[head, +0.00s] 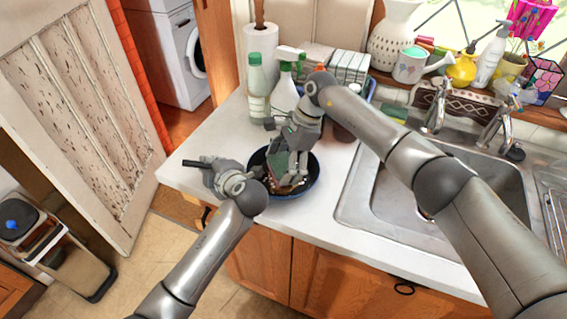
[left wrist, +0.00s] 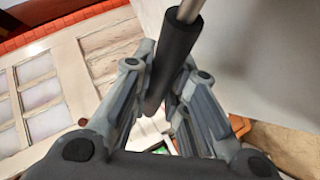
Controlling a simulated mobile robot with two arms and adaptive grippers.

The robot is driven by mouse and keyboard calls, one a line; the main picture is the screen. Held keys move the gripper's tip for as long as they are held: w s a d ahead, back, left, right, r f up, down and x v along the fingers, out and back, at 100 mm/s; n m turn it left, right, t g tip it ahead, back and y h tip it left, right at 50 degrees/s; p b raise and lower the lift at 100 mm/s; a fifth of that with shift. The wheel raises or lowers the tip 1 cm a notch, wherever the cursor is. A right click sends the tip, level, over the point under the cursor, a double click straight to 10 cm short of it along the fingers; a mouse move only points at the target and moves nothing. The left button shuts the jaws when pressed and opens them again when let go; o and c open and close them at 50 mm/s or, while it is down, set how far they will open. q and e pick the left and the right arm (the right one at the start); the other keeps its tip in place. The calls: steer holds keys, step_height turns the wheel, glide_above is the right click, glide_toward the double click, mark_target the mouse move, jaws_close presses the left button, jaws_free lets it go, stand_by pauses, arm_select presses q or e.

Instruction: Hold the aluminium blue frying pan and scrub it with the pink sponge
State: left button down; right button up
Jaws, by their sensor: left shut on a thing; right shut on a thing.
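The blue frying pan (head: 316,180) sits on the white counter near its front edge, left of the sink. Its dark handle (head: 192,163) points left, and the black grip (left wrist: 174,58) crosses the left wrist view. My left gripper (head: 222,177) is shut around this handle; its fingers also show on either side of it in the left wrist view. My right gripper (head: 291,163) reaches down into the pan and is shut on the sponge (head: 280,167). The sponge shows a green face, and its lower part is partly hidden by the fingers. Brownish bits lie on the pan's bottom.
A green-capped bottle (head: 257,85), a spray bottle (head: 285,95) and a paper towel roll (head: 262,45) stand behind the pan. The metal sink (head: 390,205) with taps is to the right. The counter (head: 225,135) left of the bottles is clear.

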steer(key=shift+f, duration=0.6)
stand_by(0.5)
